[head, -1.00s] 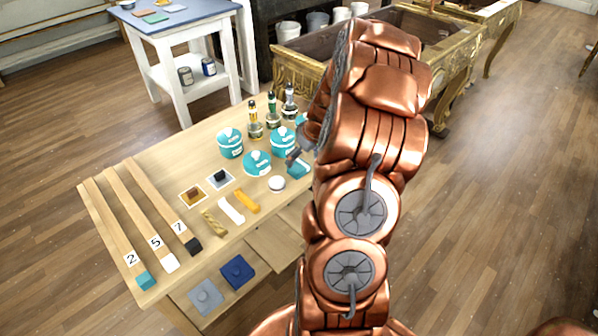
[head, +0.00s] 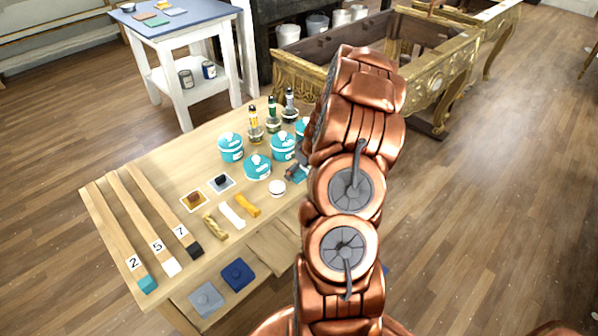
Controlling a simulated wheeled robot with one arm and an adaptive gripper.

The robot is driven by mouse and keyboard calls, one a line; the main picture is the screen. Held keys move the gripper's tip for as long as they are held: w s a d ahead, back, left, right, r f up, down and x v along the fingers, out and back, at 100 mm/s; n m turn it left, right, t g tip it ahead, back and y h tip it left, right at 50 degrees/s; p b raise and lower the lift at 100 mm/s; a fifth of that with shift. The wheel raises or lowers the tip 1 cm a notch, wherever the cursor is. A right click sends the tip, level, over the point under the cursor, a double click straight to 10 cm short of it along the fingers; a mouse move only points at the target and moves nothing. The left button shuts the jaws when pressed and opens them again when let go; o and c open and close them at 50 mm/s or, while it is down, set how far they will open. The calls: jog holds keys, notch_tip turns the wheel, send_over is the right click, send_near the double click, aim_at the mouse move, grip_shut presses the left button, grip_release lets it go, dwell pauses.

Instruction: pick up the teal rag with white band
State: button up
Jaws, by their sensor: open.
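A small teal cloth (head: 296,179), likely the teal rag, lies at the right side of the wooden table (head: 160,250), mostly covered by my gripper and arm. I cannot make out its white band. My gripper (head: 294,171) is a small dark shape beside my copper arm, low over the cloth. It is open. Whether its fingers touch the cloth is hidden.
Teal-labelled tubs (head: 257,167) and several bottles (head: 273,115) stand close behind my gripper. A round white lid (head: 277,188) lies just left of it. Numbered wooden sticks (head: 150,230) lie at left. A gilt console (head: 430,85) stands behind.

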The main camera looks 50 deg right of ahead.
jog(key=shift+w+f, duration=0.15)
jog(key=shift+f, duration=0.35)
jog(key=c, duration=1)
jog(key=shift+r, duration=0.15)
jog(key=shift+c, duration=0.2)
jog(key=shift+r+b, duration=0.5)
jog(key=shift+r, duration=1.2)
jog(key=shift+s+a, duration=0.35)
jog(key=shift+s, duration=0.05)
jog(key=s+a+r+b, duration=0.1)
jog(key=s+a+b, duration=0.1)
jog(key=s+a, duration=0.8)
jog(key=shift+s+r+b, duration=0.2)
jog(key=shift+s+b, duration=0.1)
jog(key=shift+s, duration=0.15)
jog(key=shift+a, duration=0.1)
